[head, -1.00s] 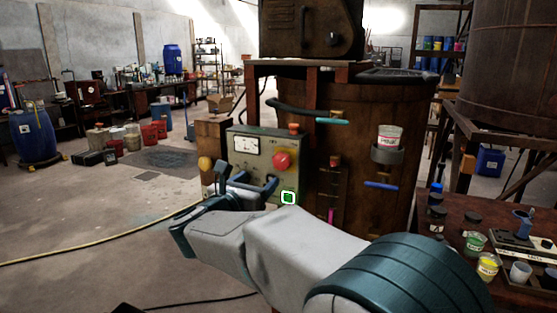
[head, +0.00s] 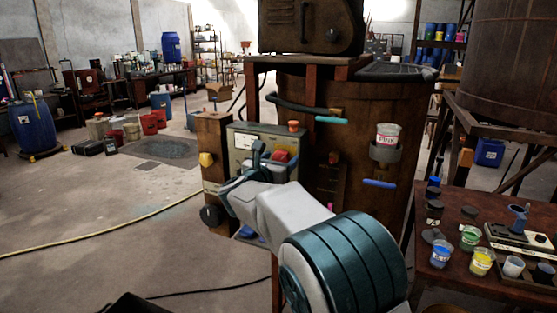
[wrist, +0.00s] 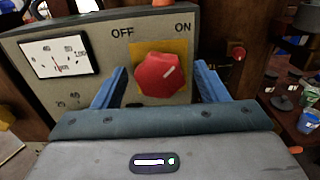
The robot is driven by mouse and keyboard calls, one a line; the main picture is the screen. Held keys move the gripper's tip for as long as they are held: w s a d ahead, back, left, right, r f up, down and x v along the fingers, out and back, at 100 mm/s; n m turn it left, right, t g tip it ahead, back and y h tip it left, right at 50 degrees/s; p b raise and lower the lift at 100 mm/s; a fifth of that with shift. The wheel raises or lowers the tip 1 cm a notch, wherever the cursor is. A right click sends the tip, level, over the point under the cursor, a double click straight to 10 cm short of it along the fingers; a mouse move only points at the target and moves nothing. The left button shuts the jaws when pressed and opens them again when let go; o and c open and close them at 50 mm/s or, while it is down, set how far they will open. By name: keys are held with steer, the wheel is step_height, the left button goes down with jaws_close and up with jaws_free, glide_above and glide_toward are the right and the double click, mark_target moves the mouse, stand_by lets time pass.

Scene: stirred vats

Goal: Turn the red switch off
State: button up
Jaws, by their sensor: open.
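The red switch is a round red knob (wrist: 160,74) on a yellow plate, on a grey control panel (wrist: 105,30). OFF is printed at its upper left and ON at its upper right. In the head view the knob (head: 281,155) is partly hidden by my gripper (head: 266,159). In the wrist view my gripper (wrist: 160,82) is open, with one blue finger on each side of the knob. I see no clear contact between fingers and knob.
The panel carries a dial meter (wrist: 57,56) to the left and an orange-red button (head: 293,126) on top. A rusty vat (head: 345,105) stands behind. A table with paint cups (head: 470,238) is at the right. The floor at left is open, crossed by a yellow hose (head: 100,239).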

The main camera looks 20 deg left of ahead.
steer(key=c, duration=1)
steer(key=shift+f+n, duration=0.1)
steer(key=shift+n, duration=0.2)
steer(key=n+b, duration=0.1)
steer(key=n, duration=0.1)
steer(key=shift+n, duration=0.4)
steer(key=n, duration=0.5)
steer(key=shift+a, duration=0.1)
steer(key=n+p, duration=0.1)
steer(key=n, duration=0.4)
steer(key=shift+n+p, duration=0.3)
steer(key=shift+n, duration=0.1)
steer(key=shift+f+n+p, duration=0.1)
steer(key=shift+n+p, duration=0.6)
steer(key=shift+n, duration=1.1)
